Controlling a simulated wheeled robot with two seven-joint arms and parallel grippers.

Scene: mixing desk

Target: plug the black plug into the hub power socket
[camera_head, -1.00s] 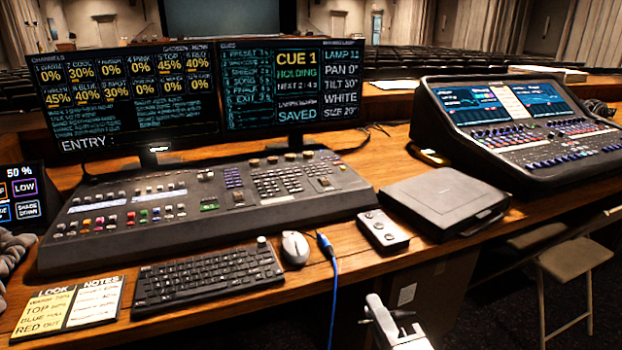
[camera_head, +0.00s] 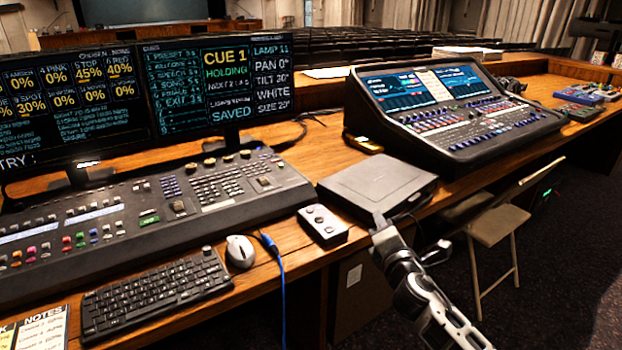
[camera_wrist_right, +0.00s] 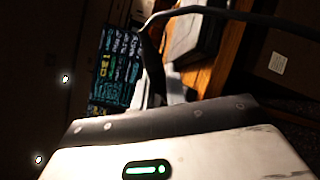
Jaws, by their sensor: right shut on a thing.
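My right gripper (camera_head: 380,222) is at the front edge of the flat dark box, over the desk's front edge. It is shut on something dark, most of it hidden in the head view. In the right wrist view a dark piece, which looks like the black plug (camera_wrist_right: 153,72), stands beyond the gripper body, and a black cable (camera_wrist_right: 235,14) arcs from it to the right. I cannot make out the hub power socket in either view. My left gripper is not in view.
The flat dark box (camera_head: 365,180) lies beside a small grey box with knobs (camera_head: 322,226). A blue cable (camera_head: 281,290) hangs over the desk edge near the mouse (camera_head: 240,251). A mixing console (camera_head: 450,125) stands behind, and a folding chair (camera_head: 497,222) stands at right.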

